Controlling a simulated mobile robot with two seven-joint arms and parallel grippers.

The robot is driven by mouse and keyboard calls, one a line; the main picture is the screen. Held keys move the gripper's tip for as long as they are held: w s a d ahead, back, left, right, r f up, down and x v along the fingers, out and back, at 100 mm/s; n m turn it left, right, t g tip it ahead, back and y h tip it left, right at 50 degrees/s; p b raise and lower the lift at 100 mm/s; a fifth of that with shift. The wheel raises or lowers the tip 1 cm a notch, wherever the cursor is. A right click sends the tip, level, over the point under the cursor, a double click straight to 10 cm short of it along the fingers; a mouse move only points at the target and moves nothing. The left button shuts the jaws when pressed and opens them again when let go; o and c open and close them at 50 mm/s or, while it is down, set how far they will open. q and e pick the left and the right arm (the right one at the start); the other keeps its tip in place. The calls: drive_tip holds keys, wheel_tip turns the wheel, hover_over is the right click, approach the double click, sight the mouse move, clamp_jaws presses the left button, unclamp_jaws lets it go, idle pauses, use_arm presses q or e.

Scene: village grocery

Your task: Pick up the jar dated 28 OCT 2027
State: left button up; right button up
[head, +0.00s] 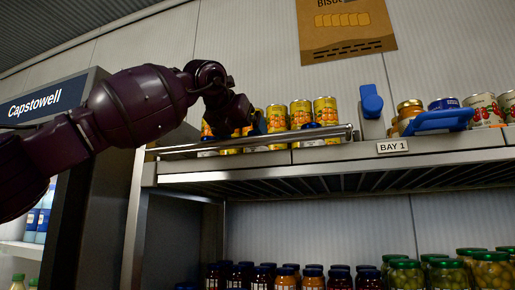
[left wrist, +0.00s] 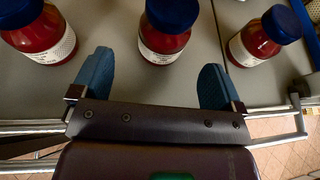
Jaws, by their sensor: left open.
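Three jars with red contents, dark blue lids and white labels stand in a row in the left wrist view: a left jar (left wrist: 42,38), a middle jar (left wrist: 163,40) and a right jar (left wrist: 258,42). Print shows on their labels, but I cannot read any date. My left gripper (left wrist: 155,62) is open and empty, its blue fingers pointing at the middle jar, which lies beyond the gap between them. In the head view the left gripper (head: 256,122) is at the top shelf, above its front rail. A blue-lidded jar (head: 311,128) shows there behind the rail. My right gripper is not in view.
A metal rail (head: 325,133) runs along the front of the top shelf (head: 270,160). Yellow cans (head: 300,112) stand behind the jars. A blue object (head: 371,101) and a blue tray-like object (head: 435,119) are to the right. More jars (head: 405,274) fill the lower shelf.

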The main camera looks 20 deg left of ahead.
use_arm(q)
drive_tip(key=shift+d+p+x, duration=0.2)
drive_tip(key=shift+p+x, duration=0.55)
drive_tip(key=shift+x, duration=2.05)
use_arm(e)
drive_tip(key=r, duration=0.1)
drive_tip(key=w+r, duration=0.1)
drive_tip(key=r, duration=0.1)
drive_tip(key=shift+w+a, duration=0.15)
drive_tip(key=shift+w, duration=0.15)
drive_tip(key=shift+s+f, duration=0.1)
use_arm(q)
drive_tip(key=c, duration=0.7)
drive_tip(key=shift+r, duration=0.1)
drive_tip(key=c, duration=0.5)
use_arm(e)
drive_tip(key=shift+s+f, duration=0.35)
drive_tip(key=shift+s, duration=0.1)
